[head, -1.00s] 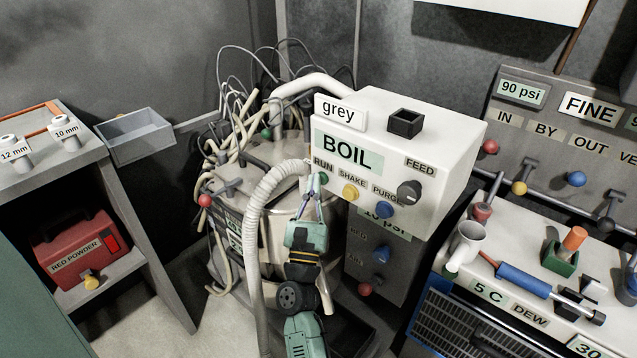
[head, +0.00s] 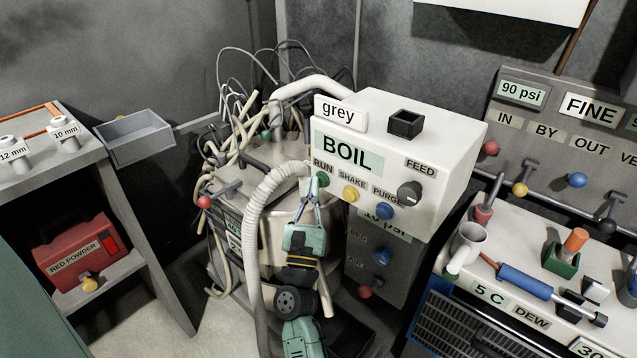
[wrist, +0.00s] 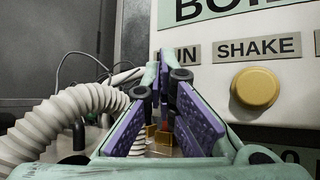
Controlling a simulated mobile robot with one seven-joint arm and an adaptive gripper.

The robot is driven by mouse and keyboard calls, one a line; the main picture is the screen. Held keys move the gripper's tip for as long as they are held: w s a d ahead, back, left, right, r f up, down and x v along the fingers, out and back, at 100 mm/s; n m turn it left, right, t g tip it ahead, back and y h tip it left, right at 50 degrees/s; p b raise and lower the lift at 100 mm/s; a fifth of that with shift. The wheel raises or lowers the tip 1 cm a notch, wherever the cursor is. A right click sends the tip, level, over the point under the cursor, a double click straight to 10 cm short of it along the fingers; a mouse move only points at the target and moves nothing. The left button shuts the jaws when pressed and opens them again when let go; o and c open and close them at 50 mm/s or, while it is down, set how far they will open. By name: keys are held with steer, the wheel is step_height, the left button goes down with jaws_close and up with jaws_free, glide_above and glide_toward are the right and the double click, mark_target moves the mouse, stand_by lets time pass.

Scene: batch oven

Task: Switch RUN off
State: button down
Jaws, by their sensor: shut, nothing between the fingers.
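The white control box (head: 445,165) carries a BOIL label and a row of controls. The green RUN button (head: 323,180) sits at the left end of the row, under its RUN label (wrist: 187,54). My gripper (head: 315,186) is just in front of the RUN button, at its lower left in the head view. In the wrist view my gripper (wrist: 165,62) has its fingertips together with nothing between them, and they cover part of the RUN label and hide the button. I cannot tell whether the fingertips touch the button.
The yellow SHAKE button (wrist: 255,88) is close on the right, with the blue PURGE button (head: 385,211) and FEED knob (head: 409,194) beyond. A ribbed white hose (head: 252,235) runs close to my gripper's left. Tangled tubes stand behind.

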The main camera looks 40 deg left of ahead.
steer(key=s, duration=0.5)
steer(key=shift+s+a, duration=0.25)
steer(key=shift+s, duration=0.1)
steer(key=shift+a, duration=0.1)
